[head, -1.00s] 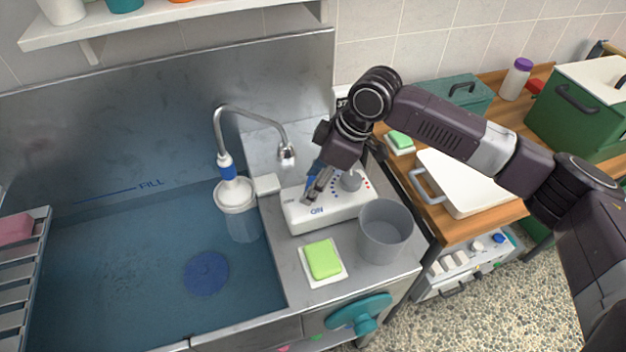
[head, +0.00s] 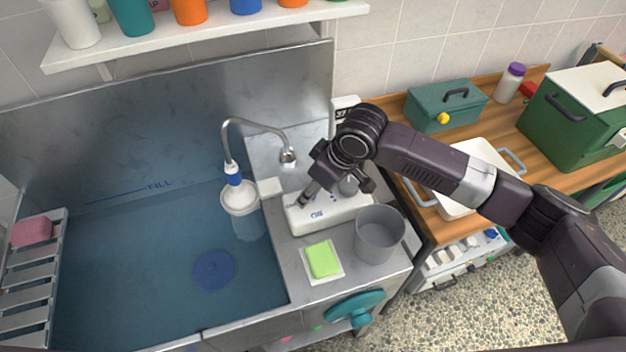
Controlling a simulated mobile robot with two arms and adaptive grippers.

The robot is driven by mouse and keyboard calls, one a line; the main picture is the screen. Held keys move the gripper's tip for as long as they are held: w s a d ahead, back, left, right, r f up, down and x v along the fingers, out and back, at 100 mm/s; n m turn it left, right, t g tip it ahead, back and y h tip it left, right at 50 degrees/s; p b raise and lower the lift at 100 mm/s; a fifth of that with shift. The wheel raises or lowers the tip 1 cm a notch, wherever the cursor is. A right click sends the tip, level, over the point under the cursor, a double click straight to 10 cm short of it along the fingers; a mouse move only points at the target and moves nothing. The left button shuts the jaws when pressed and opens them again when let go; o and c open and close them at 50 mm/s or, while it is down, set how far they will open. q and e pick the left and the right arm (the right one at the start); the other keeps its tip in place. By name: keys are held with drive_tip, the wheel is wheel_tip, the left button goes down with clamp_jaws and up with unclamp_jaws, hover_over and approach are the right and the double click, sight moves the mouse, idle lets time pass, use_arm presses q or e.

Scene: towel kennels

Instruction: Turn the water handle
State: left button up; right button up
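A white control box (head: 352,216) sits on the metal counter right of the sink, with blue "ON" lettering on its front and a grey knob (head: 349,187) on top. The blue lever seen on the box earlier is hidden behind my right gripper now. My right gripper (head: 309,194) points down at the box's left part, its tip at or just above the top. I cannot tell whether it touches or grips the lever, and its opening is unclear. A curved metal faucet (head: 262,121) stands behind, its nozzle left of the gripper. My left gripper is out of view.
A grey cup (head: 380,235) and a green sponge (head: 322,259) on a white dish stand in front of the box. A teal wheel (head: 356,308) is on the counter front. A shelf (head: 207,38) hangs above.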

drive_tip(key=shift+r+m+p, duration=0.1)
drive_tip(key=shift+m+p, duration=0.3)
drive_tip(key=shift+m, duration=0.1)
drive_tip(key=o, duration=1.2)
drive_tip(key=shift+c, duration=0.2)
drive_tip(key=v, duration=1.2)
drive_tip(key=shift+s, duration=0.2)
drive_tip(key=shift+a, duration=0.15)
